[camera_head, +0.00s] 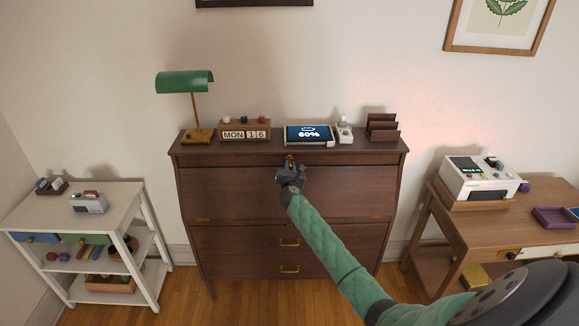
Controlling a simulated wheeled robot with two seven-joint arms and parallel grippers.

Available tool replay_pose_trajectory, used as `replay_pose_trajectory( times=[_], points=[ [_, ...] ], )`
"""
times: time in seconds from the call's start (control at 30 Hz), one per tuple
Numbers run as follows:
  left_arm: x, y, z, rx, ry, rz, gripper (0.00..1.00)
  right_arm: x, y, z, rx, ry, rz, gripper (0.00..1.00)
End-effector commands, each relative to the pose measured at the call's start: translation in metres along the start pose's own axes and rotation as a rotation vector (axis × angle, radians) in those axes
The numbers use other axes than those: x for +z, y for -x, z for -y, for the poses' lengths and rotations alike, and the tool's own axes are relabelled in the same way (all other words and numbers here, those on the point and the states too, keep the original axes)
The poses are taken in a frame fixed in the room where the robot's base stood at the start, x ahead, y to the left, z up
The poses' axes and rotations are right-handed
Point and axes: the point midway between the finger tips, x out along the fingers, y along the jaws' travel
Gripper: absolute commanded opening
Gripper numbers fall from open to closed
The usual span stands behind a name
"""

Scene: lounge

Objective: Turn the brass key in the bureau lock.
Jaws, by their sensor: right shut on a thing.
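The dark wooden bureau (230,240) stands against the wall, its sloped front closed. The brass key (290,160) shows as a small yellow spot at the lock near the top middle of the bureau front. My right gripper (290,170) is at the lock, shut on the key. The gripper hides most of the key and the lock, so I cannot tell how far the key is turned. My right arm, in a green sleeve, reaches in from the lower right. My left gripper is not in view.
On the bureau top stand a green lamp (184,84), a calendar block (245,131), a tablet showing 60% (309,134) and a letter rack (382,128). A white shelf cart (125,200) stands left, a wooden table (450,215) right. Floor shows between bureau and cart.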

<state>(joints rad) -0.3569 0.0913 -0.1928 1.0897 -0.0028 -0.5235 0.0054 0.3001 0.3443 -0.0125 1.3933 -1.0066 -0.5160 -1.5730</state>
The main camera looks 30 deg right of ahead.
Motion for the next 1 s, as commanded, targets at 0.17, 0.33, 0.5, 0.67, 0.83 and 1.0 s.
replay_pose_trajectory(
  times=[0.17, 0.33, 0.5, 0.67, 0.83, 1.0],
  points=[
    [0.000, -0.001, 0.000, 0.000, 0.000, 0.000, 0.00, -0.004, 0.000, 0.004, -0.006, 0.001, -0.005, 0.00],
    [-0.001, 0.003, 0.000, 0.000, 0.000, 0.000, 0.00, -0.003, 0.000, 0.004, -0.006, 0.025, -0.005, 0.00],
    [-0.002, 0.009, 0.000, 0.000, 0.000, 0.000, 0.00, -0.003, 0.000, 0.004, -0.006, 0.072, -0.006, 0.00],
    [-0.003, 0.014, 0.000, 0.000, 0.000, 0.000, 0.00, -0.002, 0.000, 0.004, -0.006, 0.118, -0.005, 0.00],
    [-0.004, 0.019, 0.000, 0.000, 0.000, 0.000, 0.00, -0.002, 0.000, 0.005, -0.007, 0.164, -0.005, 0.00],
    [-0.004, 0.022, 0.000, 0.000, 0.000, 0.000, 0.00, -0.003, 0.000, 0.005, -0.006, 0.244, -0.005, 0.00]
  ],
)
